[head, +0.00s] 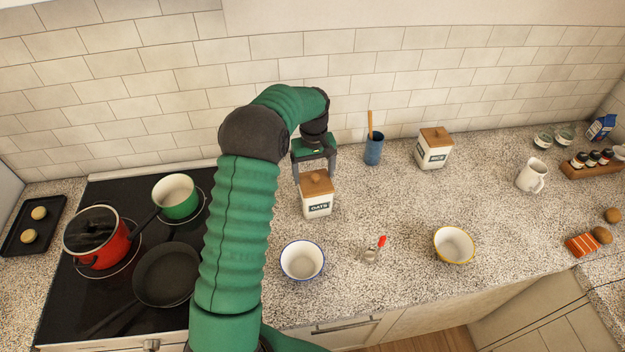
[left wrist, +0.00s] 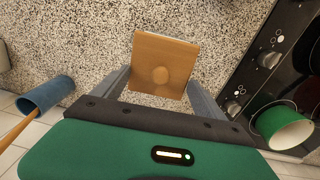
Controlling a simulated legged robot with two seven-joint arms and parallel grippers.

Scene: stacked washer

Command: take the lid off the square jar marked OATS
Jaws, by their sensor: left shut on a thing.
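The square white OATS jar (head: 317,206) stands on the counter with its wooden lid (head: 317,183) on top. My left gripper (head: 315,178) reaches down from behind and above the jar, its fingers at the lid. In the left wrist view the square lid (left wrist: 160,66) with its round knob lies between the two fingers, and the gripper (left wrist: 158,88) is shut on it. Whether the lid sits fully down on the jar cannot be told. My right gripper is not in view.
A second lidded jar (head: 434,150) and a blue utensil cup (head: 373,148) stand to the right. A blue-rimmed bowl (head: 302,261) is in front, a yellow-rimmed bowl (head: 454,245) farther right. The stove with a red pot (head: 98,238) is left.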

